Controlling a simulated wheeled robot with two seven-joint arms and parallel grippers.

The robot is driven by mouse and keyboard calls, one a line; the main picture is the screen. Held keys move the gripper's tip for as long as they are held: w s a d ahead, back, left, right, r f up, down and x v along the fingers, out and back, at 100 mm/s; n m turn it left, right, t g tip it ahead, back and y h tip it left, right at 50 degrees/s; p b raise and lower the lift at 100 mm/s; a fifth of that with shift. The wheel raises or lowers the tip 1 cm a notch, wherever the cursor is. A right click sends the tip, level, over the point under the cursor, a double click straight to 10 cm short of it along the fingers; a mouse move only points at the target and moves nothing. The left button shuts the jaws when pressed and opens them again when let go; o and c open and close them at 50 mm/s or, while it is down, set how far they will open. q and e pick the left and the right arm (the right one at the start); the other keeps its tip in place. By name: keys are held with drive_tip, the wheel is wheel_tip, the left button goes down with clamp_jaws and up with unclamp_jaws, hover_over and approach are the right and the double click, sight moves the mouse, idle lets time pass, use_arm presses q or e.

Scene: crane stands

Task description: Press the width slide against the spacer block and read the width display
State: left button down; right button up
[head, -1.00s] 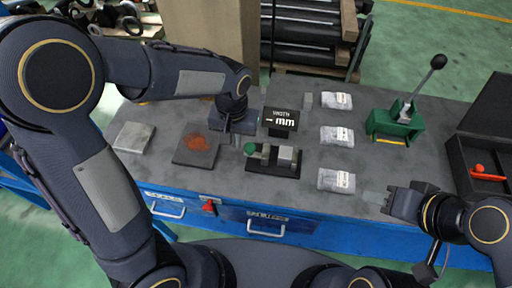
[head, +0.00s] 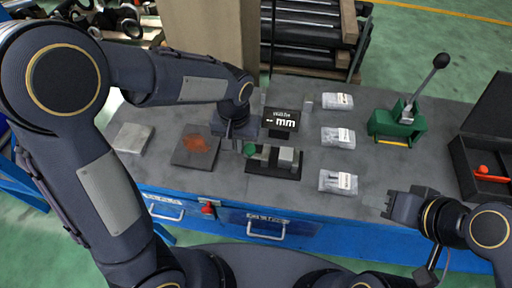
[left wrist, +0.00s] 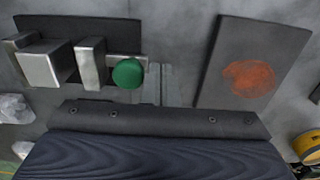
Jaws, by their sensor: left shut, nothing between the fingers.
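The width gauge (head: 262,171) is a dark base on the bench. In the left wrist view, a pale spacer block (left wrist: 42,66) sits near its left end. The upright metal width slide (left wrist: 91,62) stands right of the block, with a narrow gap seeming to show between them. The slide's round green knob (left wrist: 128,73) also shows in the head view (head: 250,150). The width display (head: 282,119) behind reads "-- mm". My left gripper (left wrist: 158,85) is shut and empty, just beside the knob; contact is unclear. My right gripper (head: 386,206) is over the bench's front right; its jaw opening is unclear.
A rust-stained dark plate (head: 195,147) lies left of the gauge, with a grey plate (head: 133,137) beyond. Several labelled bags (head: 338,181) lie to the right. A green lever press (head: 397,125) and an open black case (head: 480,160) stand farther right.

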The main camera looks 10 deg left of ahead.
sight(250, 148)
use_arm(q)
drive_tip(key=shift+d, duration=1.65)
drive_tip(key=shift+a+r+p, duration=0.2)
drive_tip(key=shift+r+p, duration=0.65)
drive_tip(key=shift+r, duration=0.15)
drive_tip(key=shift+a+r+p, duration=0.2)
drive_tip(key=shift+r+p, duration=0.7)
drive_tip(key=shift+r, duration=0.15)
drive_tip(key=shift+a+r+p, duration=0.2)
drive_tip(key=shift+r+p, duration=0.65)
drive_tip(key=shift+r, duration=0.15)
drive_tip(key=s+a+r+n+t+h, duration=0.1)
drive_tip(key=s+a+r+t+h, duration=0.1)
drive_tip(key=s+a+r, duration=0.2)
drive_tip(key=s+a+r+n+t+h, duration=0.1)
drive_tip(key=s+a+r+t, duration=0.2)
drive_tip(key=s+a, duration=0.4)
drive_tip(key=s+r, duration=0.1)
drive_tip(key=s, duration=0.4)
drive_tip(key=shift+a+r+t+h, duration=0.25)
drive_tip(key=shift+a+t+h, duration=0.05)
drive_tip(key=shift+a+h, duration=0.1)
